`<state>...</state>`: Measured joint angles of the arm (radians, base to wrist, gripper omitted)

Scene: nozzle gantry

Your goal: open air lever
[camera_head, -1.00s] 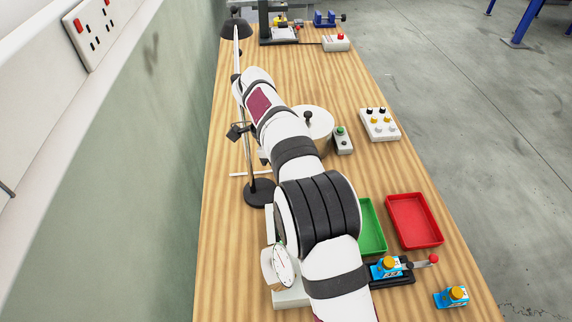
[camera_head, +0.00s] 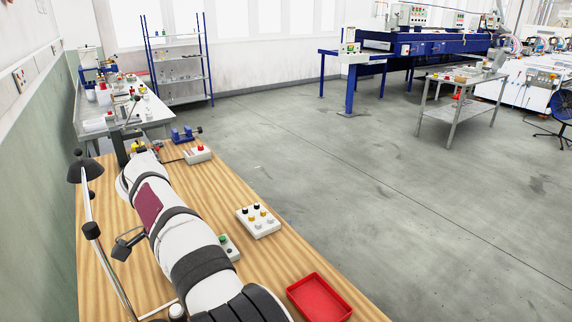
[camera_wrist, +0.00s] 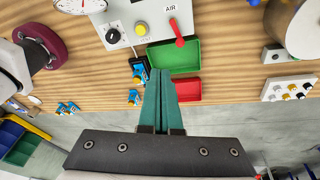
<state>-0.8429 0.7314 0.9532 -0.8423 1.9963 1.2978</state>
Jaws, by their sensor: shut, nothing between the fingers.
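The air lever (camera_wrist: 177,33) is a red handle below the AIR label on the face of a light grey panel (camera_wrist: 158,12), at the top of the wrist view. A yellow button (camera_wrist: 141,28) and a black knob (camera_wrist: 113,36) sit to its left on the same panel. My gripper (camera_wrist: 159,72) shows teal fingers that are shut and empty. In the picture, its tips lie below the lever and apart from it, over the area by the green tray. The panel and lever are outside the head view.
A green tray (camera_wrist: 174,56) and a red tray (camera_wrist: 188,90) lie near my fingers; the red tray also shows in the head view (camera_head: 320,297). Small blue parts (camera_wrist: 139,80) sit left of the fingers. A white button box (camera_head: 258,221) stands farther along the bench.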

